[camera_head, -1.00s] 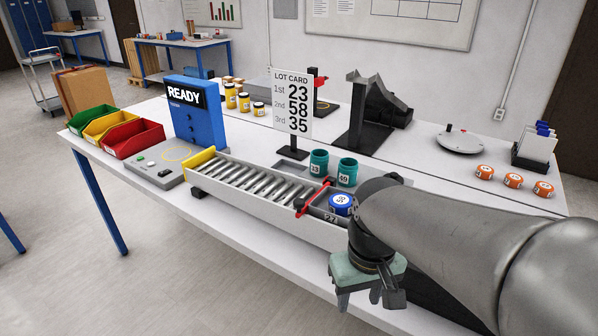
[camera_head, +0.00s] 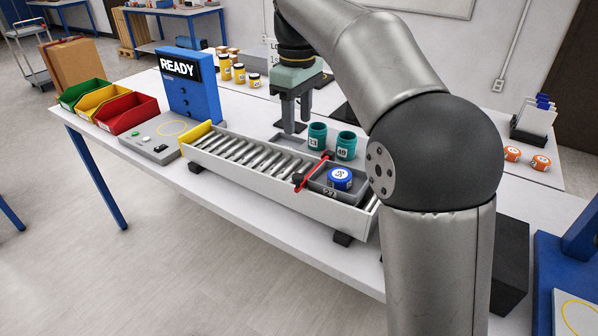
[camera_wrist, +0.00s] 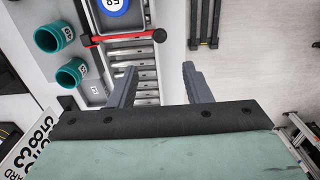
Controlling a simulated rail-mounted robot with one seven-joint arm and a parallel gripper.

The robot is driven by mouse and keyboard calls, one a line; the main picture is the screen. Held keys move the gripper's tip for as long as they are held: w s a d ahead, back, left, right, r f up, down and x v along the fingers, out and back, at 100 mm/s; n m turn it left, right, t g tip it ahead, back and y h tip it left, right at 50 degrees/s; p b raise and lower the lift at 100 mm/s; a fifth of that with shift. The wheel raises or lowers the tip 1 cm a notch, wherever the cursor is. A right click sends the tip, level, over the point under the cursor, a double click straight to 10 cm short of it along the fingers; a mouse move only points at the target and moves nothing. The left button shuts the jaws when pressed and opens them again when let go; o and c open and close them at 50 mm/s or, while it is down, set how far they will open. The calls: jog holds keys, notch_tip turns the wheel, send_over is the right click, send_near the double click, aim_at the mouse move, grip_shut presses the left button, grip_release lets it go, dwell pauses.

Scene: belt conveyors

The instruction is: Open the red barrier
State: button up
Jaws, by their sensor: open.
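The red barrier (camera_head: 313,172) is a thin red bar with black ends, lying across the roller conveyor (camera_head: 245,165). Right behind it on the conveyor is a grey tray (camera_head: 322,187) holding a blue, white-labelled can (camera_head: 340,178). In the wrist view my gripper (camera_wrist: 160,80) is open and empty above the rollers. The barrier (camera_wrist: 125,37) shows there beyond the fingertips, with its black knob at the right end.
Two teal cups (camera_head: 317,136) stand beside the conveyor's far side. A blue READY box (camera_head: 190,90) and a grey button panel (camera_head: 152,138) are at the left end, near coloured bins (camera_head: 125,112). The lot card (camera_wrist: 32,145) stands close to my gripper.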

aim_at(298, 176)
notch_tip(298, 176, down, 14)
jog(key=shift+f+b, duration=0.2)
jog(key=shift+b, duration=0.15)
grip_shut()
